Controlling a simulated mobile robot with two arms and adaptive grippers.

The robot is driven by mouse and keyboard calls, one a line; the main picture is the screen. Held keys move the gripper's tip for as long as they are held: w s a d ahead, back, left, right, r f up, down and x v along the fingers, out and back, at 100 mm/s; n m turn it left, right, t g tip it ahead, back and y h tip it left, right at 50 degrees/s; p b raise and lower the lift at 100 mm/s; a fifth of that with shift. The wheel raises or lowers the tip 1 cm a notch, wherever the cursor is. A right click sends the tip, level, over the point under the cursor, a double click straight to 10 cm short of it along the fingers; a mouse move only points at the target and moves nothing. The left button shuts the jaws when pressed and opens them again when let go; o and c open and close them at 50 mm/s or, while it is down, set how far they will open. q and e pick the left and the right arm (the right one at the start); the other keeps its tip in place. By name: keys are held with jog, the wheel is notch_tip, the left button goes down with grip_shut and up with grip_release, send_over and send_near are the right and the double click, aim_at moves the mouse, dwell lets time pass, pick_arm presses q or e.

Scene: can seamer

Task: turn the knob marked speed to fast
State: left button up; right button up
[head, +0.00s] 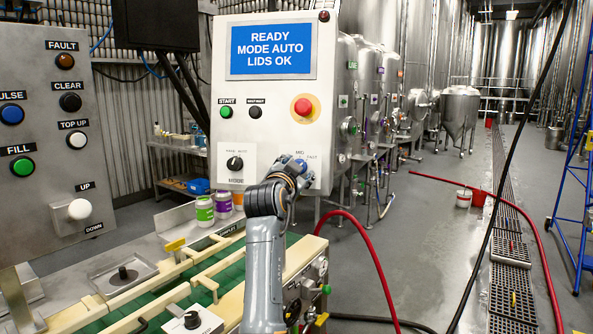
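My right gripper (302,168) is in front of this plate, close to the panel face. The gripper and wrist hide the knob there, so I cannot see its pointer or the name under it. I cannot tell whether the fingers touch or grip it. My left gripper is not in view.
Left of my gripper is a black MODE knob (235,163). Above are a green START button (227,112), a black button (255,112) and a red emergency stop (302,106). Another button panel (48,130) stands at the left. Jars (204,209) stand by the green conveyor (160,300) below.

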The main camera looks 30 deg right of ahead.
notch_tip(320, 180, up, 10)
jog(key=shift+f, duration=0.1)
dwell(0.4)
jog(key=shift+a, duration=0.1)
dwell(0.4)
